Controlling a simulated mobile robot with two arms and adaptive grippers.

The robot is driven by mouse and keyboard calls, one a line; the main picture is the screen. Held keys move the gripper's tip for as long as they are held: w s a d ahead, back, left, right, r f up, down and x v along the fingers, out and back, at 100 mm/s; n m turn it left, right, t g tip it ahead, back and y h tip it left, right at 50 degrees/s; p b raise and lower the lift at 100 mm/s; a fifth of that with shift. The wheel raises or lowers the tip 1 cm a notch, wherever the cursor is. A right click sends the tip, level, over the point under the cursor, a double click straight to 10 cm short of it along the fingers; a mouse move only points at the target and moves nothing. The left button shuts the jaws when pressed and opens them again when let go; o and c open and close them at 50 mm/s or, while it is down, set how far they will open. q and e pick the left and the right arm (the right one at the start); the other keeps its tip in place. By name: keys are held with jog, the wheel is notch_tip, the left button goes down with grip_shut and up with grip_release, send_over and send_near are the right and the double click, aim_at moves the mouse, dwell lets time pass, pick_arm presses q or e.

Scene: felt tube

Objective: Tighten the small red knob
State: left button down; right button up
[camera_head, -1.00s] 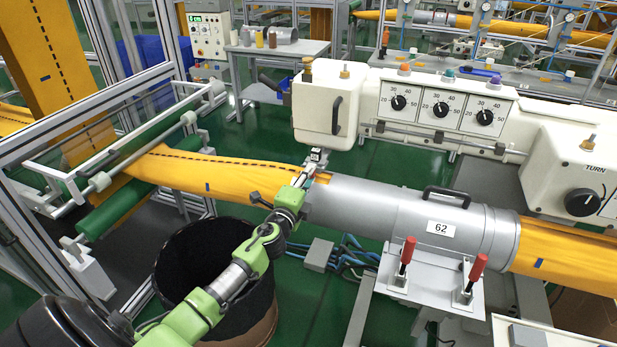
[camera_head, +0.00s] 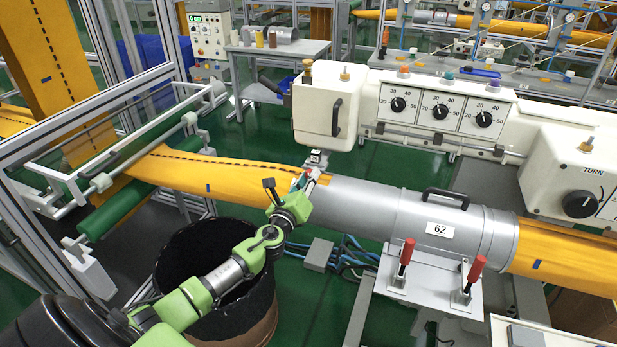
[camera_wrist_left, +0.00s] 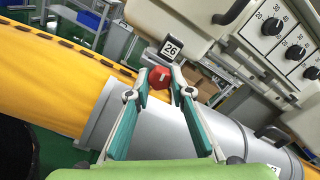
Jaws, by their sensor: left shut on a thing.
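The small red knob (camera_wrist_left: 159,77) shows in the left wrist view between the two teal fingertips of my left gripper (camera_wrist_left: 160,92). The gripper is shut on it, with a finger on each side. In the head view my left gripper (camera_head: 308,180) reaches up to the near left end of the grey metal tube (camera_head: 365,203), and the knob is mostly hidden there. A small block marked 26 (camera_wrist_left: 171,47) stands just behind the knob. My right gripper is not in view.
Orange felt (camera_head: 220,174) runs into the tube from the left. A white machine head (camera_head: 328,105) stands close above and behind my gripper. A dark bin (camera_head: 190,255) is below my arm. Red-handled clamps (camera_head: 406,252) stand in front of the tube.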

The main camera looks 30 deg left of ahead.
pick_arm(q)
jog(key=shift+m, duration=0.7)
jog(key=shift+f+m, duration=0.1)
jog(key=shift+m, duration=0.2)
jog(key=c, duration=1.8)
grip_release()
jog(key=shift+s, duration=0.1)
jog(key=v, duration=1.1)
jog(key=shift+s, duration=0.4)
